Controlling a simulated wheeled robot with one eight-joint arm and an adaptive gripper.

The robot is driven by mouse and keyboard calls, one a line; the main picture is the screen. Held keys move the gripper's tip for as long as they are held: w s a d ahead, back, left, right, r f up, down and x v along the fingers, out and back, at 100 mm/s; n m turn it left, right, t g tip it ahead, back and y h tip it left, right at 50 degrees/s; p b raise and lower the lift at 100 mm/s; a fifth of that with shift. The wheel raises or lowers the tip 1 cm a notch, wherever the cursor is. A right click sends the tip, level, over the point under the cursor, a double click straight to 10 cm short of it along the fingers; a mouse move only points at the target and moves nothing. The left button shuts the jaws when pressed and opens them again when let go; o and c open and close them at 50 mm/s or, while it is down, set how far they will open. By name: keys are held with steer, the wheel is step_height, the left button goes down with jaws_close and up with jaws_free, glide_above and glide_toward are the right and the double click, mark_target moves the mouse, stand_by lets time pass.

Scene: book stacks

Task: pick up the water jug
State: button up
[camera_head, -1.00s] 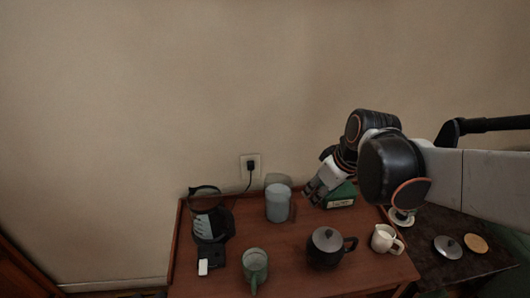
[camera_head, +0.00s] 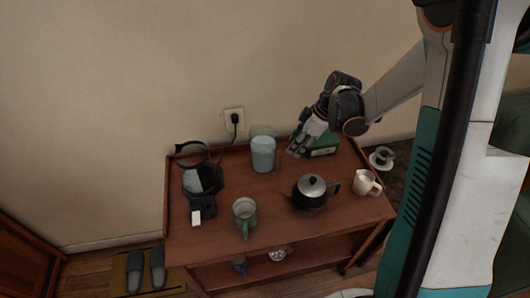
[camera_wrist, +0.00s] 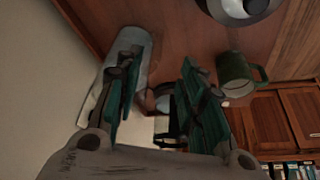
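The water jug seems to be the pale bluish, clear-topped cylinder (camera_head: 263,154) standing upright at the back of the wooden table (camera_head: 275,205). In the wrist view it shows as a grey-white cylinder (camera_wrist: 128,50), partly behind the left finger. I cannot tell whether the left finger touches the jug.
A coffee maker (camera_head: 203,181) stands left of the jug. A green mug (camera_head: 245,214), a dark teapot (camera_head: 311,191) and a white creamer (camera_head: 366,183) stand nearer the front. The wall with an outlet (camera_head: 234,122) is close behind.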

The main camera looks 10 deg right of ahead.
steer(key=b, duration=0.3)
glide_toward(279, 171)
steer(key=w+f, duration=0.1)
steer(key=shift+a+b+x, duration=0.2)
steer(key=shift+b+x, duration=0.35)
steer(key=shift+x, duration=0.95)
steer(key=shift+a+b+x, duration=0.25)
steer(key=shift+b+x, duration=0.25)
steer(key=shift+x, duration=1.05)
steer(key=shift+w+r, duration=0.15)
steer(key=shift+r, duration=0.1)
jaws_close()
